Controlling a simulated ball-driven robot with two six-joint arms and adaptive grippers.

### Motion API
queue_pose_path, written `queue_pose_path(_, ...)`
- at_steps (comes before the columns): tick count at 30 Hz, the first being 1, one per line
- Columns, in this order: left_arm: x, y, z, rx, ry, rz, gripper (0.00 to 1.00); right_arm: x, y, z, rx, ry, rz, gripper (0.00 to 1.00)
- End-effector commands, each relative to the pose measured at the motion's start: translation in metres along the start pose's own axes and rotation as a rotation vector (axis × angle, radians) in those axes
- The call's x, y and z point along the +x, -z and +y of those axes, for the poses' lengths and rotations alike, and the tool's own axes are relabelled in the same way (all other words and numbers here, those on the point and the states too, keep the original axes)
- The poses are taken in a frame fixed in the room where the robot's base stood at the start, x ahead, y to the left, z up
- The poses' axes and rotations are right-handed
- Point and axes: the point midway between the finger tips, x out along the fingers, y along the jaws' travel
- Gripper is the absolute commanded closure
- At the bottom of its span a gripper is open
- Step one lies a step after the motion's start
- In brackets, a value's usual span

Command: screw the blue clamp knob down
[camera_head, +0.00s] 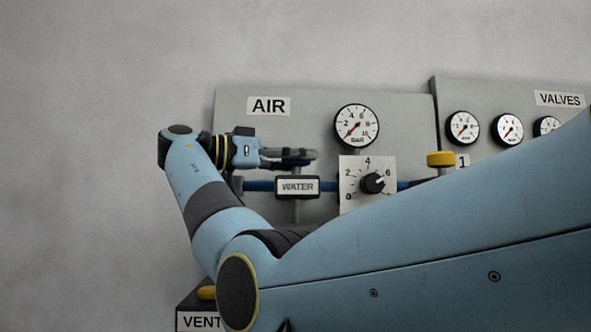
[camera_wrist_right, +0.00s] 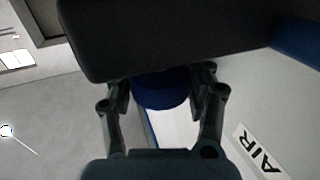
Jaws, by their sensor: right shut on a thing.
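The blue clamp knob (camera_wrist_right: 160,92) shows in the right wrist view between the two dark fingers of my right gripper (camera_wrist_right: 162,98), and the gripper is shut on it. In the head view my right gripper (camera_head: 300,155) points right in front of the AIR panel, above the WATER label. Only a dark blue sliver of the knob (camera_head: 290,164) shows under the fingers there; the fingers hide the rest. How far the knob is screwed in cannot be seen. My left gripper is not in view.
The AIR panel (camera_head: 300,115) carries a BAR gauge (camera_head: 357,125), a blue pipe with the WATER label (camera_head: 297,187) and a black dial (camera_head: 373,183). A yellow handle (camera_head: 441,159) stands to the right. Below left is a VENT box (camera_head: 199,321). My arm covers the lower right.

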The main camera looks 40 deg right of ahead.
Motion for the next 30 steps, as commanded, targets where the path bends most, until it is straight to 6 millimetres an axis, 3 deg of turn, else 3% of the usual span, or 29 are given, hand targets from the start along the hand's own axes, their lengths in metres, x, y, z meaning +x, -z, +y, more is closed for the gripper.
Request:
queue_pose_path(9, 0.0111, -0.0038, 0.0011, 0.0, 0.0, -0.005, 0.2, 0.0, -0.0012, -0.0005, -0.003, -0.129, -0.001, 0.79)
queue_pose_path(26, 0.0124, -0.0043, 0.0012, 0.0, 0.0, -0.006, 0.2, 0.0001, -0.0011, -0.0003, -0.003, -0.158, -0.002, 0.79)
queue_pose_path(27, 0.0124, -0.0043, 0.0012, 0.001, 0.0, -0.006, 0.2, 0.0001, -0.0011, -0.0003, -0.003, -0.158, -0.002, 0.44)
queue_pose_path(30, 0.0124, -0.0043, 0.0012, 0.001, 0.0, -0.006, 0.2, 0.0001, -0.001, -0.0003, -0.003, -0.157, -0.002, 0.31)
